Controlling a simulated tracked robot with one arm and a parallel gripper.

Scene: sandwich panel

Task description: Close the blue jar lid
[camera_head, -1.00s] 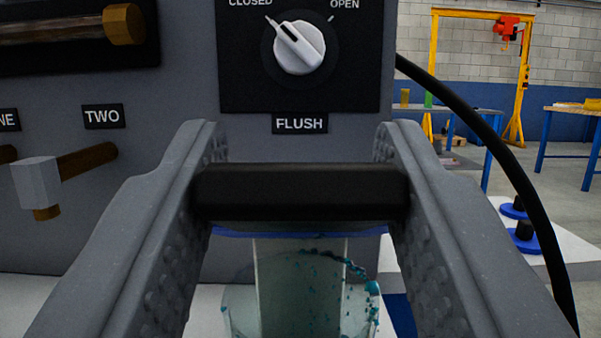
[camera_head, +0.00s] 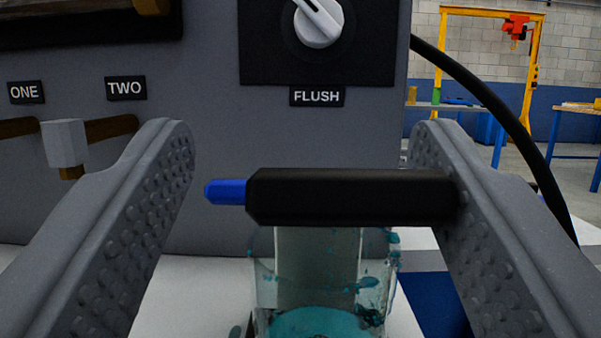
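My gripper (camera_head: 303,150) is open, with its two grey fingers spread wide at left and right. A black bar (camera_head: 345,196), which looks like the lid's handle, lies level between them. Its right end overlaps the right finger; I cannot tell if they touch. Its left end is clear of the left finger. A blue piece (camera_head: 226,191), apparently part of the lid, sticks out at the bar's left end. The clear jar (camera_head: 375,285), with teal splashes and teal contents, stands below and behind the bar. The bar hides the jar's top edge, so I cannot tell how the lid sits.
A grey panel with a FLUSH knob (camera_head: 317,25) and a white-headed lever (camera_head: 65,143) stands behind the jar. A black cable (camera_head: 500,115) curves down at the right. The white surface (camera_head: 190,290) left of the jar is clear.

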